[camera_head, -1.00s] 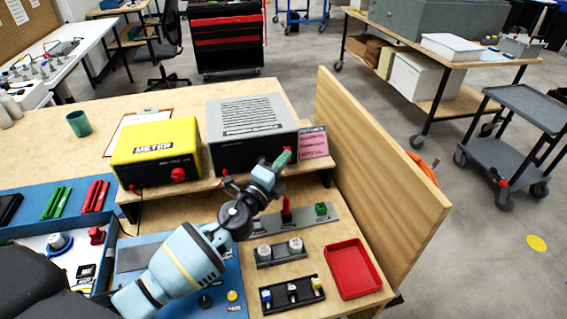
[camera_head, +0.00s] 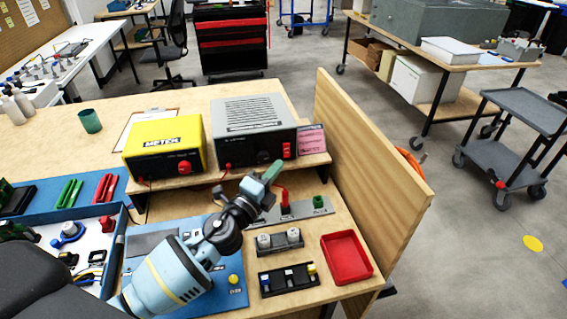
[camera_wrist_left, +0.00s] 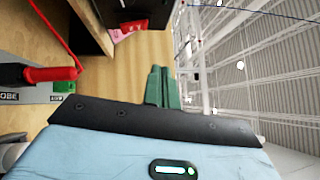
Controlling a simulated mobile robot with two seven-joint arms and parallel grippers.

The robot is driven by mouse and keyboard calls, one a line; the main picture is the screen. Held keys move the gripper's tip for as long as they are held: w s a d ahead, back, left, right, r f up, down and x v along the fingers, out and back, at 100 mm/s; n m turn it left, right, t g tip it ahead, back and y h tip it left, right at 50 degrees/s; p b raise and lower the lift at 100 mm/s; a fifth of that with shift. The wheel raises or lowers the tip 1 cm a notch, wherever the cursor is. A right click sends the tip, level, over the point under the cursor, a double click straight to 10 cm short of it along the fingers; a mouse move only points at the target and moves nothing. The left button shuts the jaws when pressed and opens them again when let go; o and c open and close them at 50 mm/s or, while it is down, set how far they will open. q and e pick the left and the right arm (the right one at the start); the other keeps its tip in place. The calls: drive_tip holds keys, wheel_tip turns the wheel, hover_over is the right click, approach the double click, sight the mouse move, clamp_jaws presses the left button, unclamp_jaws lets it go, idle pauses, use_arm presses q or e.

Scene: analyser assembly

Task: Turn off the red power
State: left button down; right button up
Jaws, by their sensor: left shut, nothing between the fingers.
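The grey power box (camera_head: 252,133) stands on the wooden shelf at the back of the bench, with a red switch (camera_head: 287,151) at the right of its front face. Its dark underside and front show at the top of the left wrist view, with a red piece (camera_wrist_left: 132,26) at its edge. My left gripper (camera_head: 272,172), with green fingers, is shut and empty, just in front of and below the switch, apart from it. The closed fingers also show in the left wrist view (camera_wrist_left: 163,88). The switch's position is too small to tell. My right gripper is out of view.
A yellow meter (camera_head: 164,146) stands left of the grey box. A red probe (camera_head: 285,205) with a cable stands upright in a grey holder (camera_head: 304,211), near my fingers. A red tray (camera_head: 347,257) and a wooden side panel (camera_head: 370,175) are at the right.

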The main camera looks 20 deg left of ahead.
use_arm(q)
drive_tip(key=shift+s+a+r, duration=0.15)
drive_tip(key=shift+s, duration=0.65)
drive_tip(key=shift+s+a+r, duration=0.1)
drive_tip(key=shift+s+a, duration=0.1)
drive_tip(key=shift+s, duration=0.6)
drive_tip(key=shift+s+a+r, duration=0.15)
drive_tip(key=shift+s, duration=0.65)
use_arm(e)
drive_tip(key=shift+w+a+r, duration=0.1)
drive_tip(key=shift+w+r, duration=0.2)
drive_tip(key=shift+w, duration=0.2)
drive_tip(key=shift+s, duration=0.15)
use_arm(q)
drive_tip(key=shift+s+f, duration=0.1)
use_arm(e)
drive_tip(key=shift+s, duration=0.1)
